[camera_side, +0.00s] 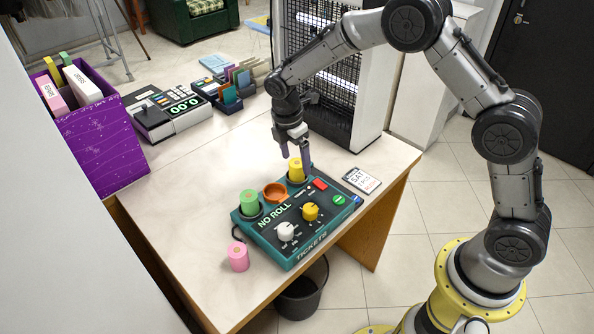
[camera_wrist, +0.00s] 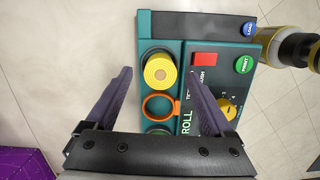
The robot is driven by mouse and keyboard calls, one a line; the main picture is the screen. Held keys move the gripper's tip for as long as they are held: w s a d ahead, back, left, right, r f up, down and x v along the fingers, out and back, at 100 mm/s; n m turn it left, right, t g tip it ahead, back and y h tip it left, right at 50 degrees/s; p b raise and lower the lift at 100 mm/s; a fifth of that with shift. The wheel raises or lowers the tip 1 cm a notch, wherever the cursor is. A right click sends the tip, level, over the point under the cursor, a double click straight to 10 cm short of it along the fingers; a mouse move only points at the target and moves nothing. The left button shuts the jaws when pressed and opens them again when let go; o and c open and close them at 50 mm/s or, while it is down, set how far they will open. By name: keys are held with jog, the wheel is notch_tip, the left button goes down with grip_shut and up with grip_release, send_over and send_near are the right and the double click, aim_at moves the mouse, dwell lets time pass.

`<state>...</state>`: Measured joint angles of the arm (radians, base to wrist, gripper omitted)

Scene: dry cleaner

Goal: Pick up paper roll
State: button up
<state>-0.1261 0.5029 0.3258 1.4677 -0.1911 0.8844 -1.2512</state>
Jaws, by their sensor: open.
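A yellow paper roll (camera_side: 296,171) stands upright in the right holder of the teal ticket machine (camera_side: 283,262). A green paper roll (camera_side: 249,204) stands in the left holder. The orange-rimmed middle holder (camera_side: 275,192) looks empty, and the display reads "NO ROLL". A pink paper roll (camera_side: 238,257) stands on the table beside the machine. My gripper (camera_side: 295,159) is open above the yellow roll, pointing down. In the wrist view the yellow roll (camera_wrist: 160,70) shows between the spread fingers of my gripper (camera_wrist: 160,75), with nothing held. The gripper body hides most of the green roll there.
A "SAT" card (camera_side: 361,180) lies right of the machine. A black grille heater (camera_side: 325,90) stands close behind my gripper. A purple box (camera_side: 103,150), a cash register (camera_side: 168,112) and a card rack (camera_side: 222,85) sit further back. The table's left middle is clear.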

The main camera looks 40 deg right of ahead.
jog(key=shift+d+f, duration=0.15)
jog(key=shift+f, duration=0.55)
jog(key=shift+d+f, duration=0.1)
jog(key=shift+f, duration=0.6)
jog(key=shift+c, duration=0.4)
grip_shut()
jog(key=shift+r, duration=0.1)
